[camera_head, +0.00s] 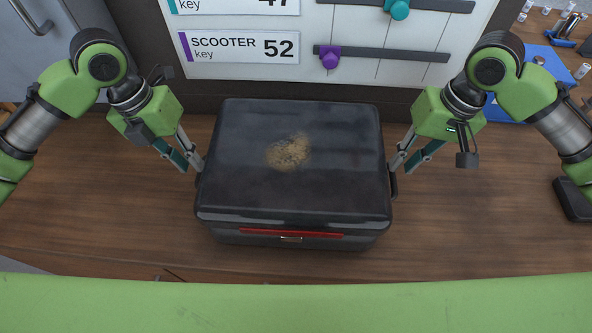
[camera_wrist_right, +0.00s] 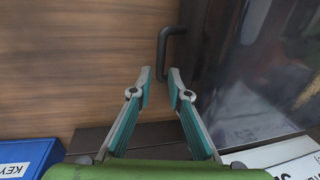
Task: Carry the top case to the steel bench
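The top case (camera_head: 300,190) is a black box with a scuffed tan patch on its lid and a red strip at the front. It sits flat on a wooden counter (camera_head: 480,220). A dark handle (camera_head: 393,182) sticks out on its right side and also shows in the right wrist view (camera_wrist_right: 163,52). My right gripper (camera_head: 398,168) is open, its fingertips (camera_wrist_right: 160,72) at the near end of this handle. My left gripper (camera_head: 192,168) has its fingers apart beside the case's left side, where the handle is mostly hidden. I cannot make out a steel bench.
A key board (camera_head: 280,75) with labels and coloured pegs stands behind the case. A blue mat (camera_head: 520,95) with small parts lies at the back right. A dark object (camera_head: 572,200) lies at the right edge. The counter beside the case is mostly clear.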

